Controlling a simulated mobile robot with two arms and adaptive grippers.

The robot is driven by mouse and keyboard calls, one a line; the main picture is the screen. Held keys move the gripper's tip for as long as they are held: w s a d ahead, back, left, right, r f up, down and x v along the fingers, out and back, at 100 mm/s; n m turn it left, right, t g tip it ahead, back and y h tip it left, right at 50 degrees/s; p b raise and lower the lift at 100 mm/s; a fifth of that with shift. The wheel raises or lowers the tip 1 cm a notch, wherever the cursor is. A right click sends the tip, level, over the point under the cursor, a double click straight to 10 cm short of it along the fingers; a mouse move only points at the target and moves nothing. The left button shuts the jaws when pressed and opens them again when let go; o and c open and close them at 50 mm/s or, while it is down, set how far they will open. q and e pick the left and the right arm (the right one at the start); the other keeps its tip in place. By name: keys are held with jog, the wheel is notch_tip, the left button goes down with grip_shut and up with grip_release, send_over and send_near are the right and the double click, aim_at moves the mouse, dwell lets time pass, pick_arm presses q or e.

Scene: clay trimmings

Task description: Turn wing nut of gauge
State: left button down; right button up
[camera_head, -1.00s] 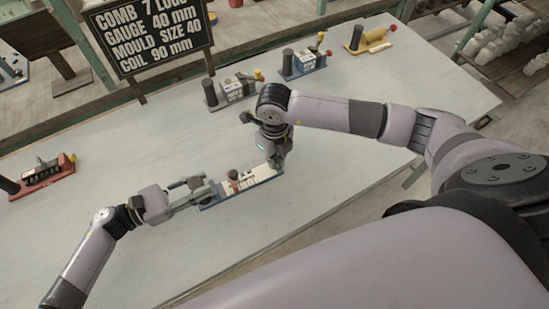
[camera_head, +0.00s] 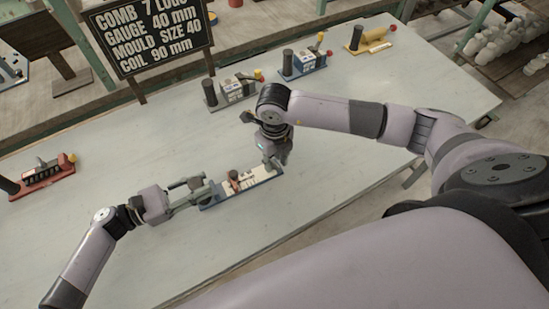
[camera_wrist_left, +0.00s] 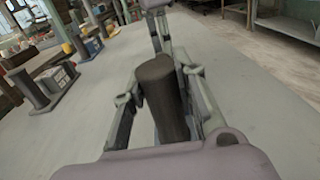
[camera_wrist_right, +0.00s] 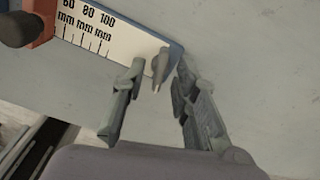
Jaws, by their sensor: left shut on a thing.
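The gauge (camera_head: 258,182) lies on the grey table, with a white scale on a blue base and a reddish slider with a dark knob (camera_head: 233,175). The scale (camera_wrist_right: 105,33) is marked in mm in the right wrist view. A small grey wing nut (camera_wrist_right: 159,66) sits at its end. My right gripper (camera_wrist_right: 152,88) is open, one finger on each side of the wing nut, with gaps visible. It is over the gauge's right end in the head view (camera_head: 273,168). My left gripper (camera_head: 203,192) is shut on the gauge's dark cylindrical handle (camera_wrist_left: 163,95) at the left end.
A red tool (camera_head: 45,176) lies at the left. A black sign (camera_head: 150,35) stands at the back edge. The table in front of the gauge is clear.

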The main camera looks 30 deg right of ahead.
aim_at(275, 162)
notch_tip(275, 162, up, 12)
dwell(0.6)
pick_arm(q)
jog(key=c, duration=1.2)
grip_release()
